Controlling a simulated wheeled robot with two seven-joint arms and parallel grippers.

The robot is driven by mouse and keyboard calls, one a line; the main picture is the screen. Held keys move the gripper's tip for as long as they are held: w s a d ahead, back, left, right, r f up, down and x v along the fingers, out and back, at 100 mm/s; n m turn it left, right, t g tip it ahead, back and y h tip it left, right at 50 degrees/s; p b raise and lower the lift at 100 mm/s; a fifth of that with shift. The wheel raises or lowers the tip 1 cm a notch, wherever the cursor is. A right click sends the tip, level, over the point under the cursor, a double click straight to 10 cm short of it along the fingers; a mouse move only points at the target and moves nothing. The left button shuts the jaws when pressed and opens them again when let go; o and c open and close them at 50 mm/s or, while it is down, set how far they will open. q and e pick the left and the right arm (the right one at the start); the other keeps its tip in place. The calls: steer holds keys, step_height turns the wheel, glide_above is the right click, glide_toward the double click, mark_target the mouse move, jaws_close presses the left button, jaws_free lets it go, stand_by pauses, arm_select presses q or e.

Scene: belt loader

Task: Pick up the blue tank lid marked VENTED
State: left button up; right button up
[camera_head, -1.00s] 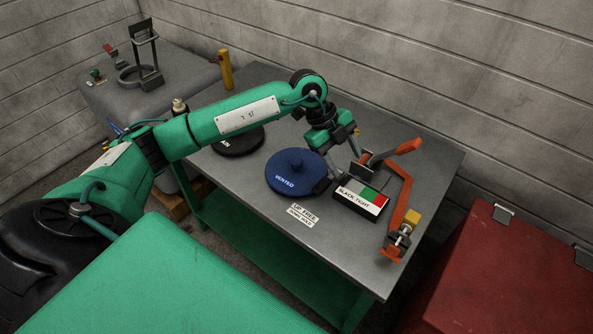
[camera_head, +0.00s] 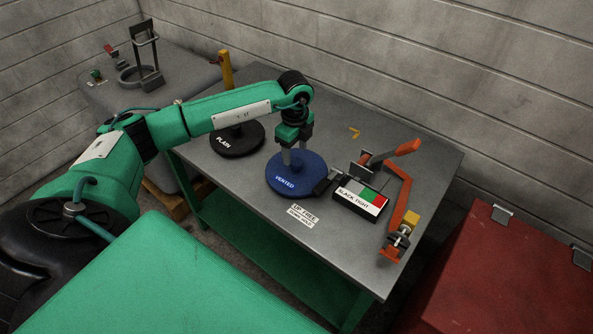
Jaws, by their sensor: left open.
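The blue tank lid (camera_head: 284,187), marked VENTED in white, lies flat on the grey metal table (camera_head: 262,215). My left gripper (camera_head: 296,157) points down over the lid's middle. It is open, with its fingers on either side of where the lid's knob stands; the knob is now hidden by them. Whether the fingertips touch the lid I cannot tell. A black lid (camera_head: 240,143) marked PLAIN lies behind and left of it, partly under my forearm. My right gripper is not in view.
An orange lever clamp (camera_head: 399,205) is farther right. A red chest (camera_head: 500,270) stands at lower right.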

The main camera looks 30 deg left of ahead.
mark_target(296, 160)
arm_select(q)
steer(key=f, duration=0.2)
steer(key=f+p, duration=0.1)
steer(key=f, duration=0.2)
steer(key=shift+w+d+f, duration=0.1)
steer(key=shift+d, duration=0.1)
steer(key=shift+c, duration=0.2)
jaws_close()
steer(key=shift+a, duration=0.1)
